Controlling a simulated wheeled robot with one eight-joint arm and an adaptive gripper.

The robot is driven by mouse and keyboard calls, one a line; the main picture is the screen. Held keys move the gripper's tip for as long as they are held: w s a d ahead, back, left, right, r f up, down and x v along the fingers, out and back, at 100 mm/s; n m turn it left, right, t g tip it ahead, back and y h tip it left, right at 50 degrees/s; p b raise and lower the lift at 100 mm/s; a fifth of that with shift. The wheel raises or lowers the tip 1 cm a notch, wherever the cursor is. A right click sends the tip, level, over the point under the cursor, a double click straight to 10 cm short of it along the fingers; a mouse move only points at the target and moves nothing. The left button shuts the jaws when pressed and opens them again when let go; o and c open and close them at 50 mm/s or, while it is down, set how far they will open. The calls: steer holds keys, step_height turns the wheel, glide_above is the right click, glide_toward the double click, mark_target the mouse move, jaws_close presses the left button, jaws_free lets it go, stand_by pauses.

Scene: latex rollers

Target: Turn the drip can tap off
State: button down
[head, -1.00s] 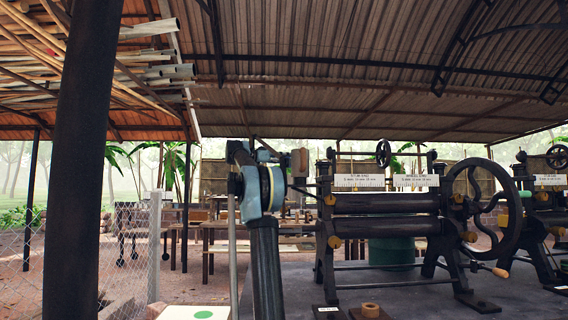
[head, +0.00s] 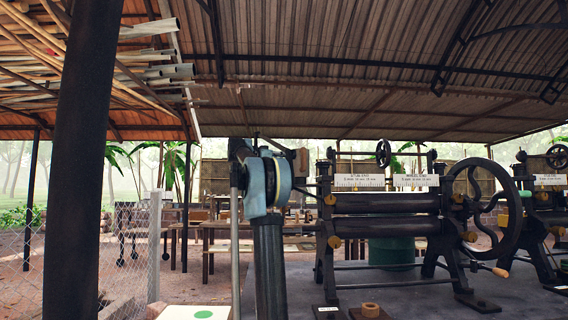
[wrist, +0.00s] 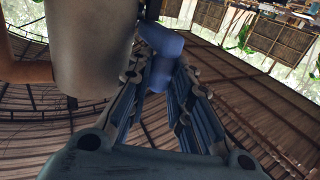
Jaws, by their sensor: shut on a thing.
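My gripper (wrist: 163,82) rises from the bottom of the wrist view. Its two fingers converge on a small blue rounded piece (wrist: 161,43), which looks like the tap's handle, and are shut on it. A large grey cylinder (wrist: 90,50), which looks like the drip can, stands close to the left of the fingers. How the tap joins it is hidden, and I cannot read how far the tap is turned. In the head view my arm covers the gripper, and a small brown block (head: 301,162) shows just right of the arm.
A roller machine (head: 385,212) with a large dark handwheel (head: 482,208) stands to the right, with a green tub (head: 392,251) behind it. A dark post (head: 78,160) stands at the left. Work tables (head: 215,235) stand behind my arm.

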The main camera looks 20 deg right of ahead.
steer(key=shift+s, duration=0.1)
stand_by(0.3)
steer(key=c, duration=1.4)
jaws_free()
steer(key=shift+c, duration=0.2)
steer(key=a+m+g, duration=0.2)
steer(key=a+g, duration=0.1)
steer(key=a, duration=1.4)
steer(key=s+d+f+n+y, duration=0.2)
steer(key=s+f+n+y, duration=0.1)
steer(key=s+f, duration=0.7)
steer(key=s+d+f+n+y, duration=0.2)
steer(key=s+f+n, duration=0.3)
steer(key=s+f, duration=0.5)
steer(key=shift+f+y, duration=0.9)
steer(key=shift+f, duration=0.35)
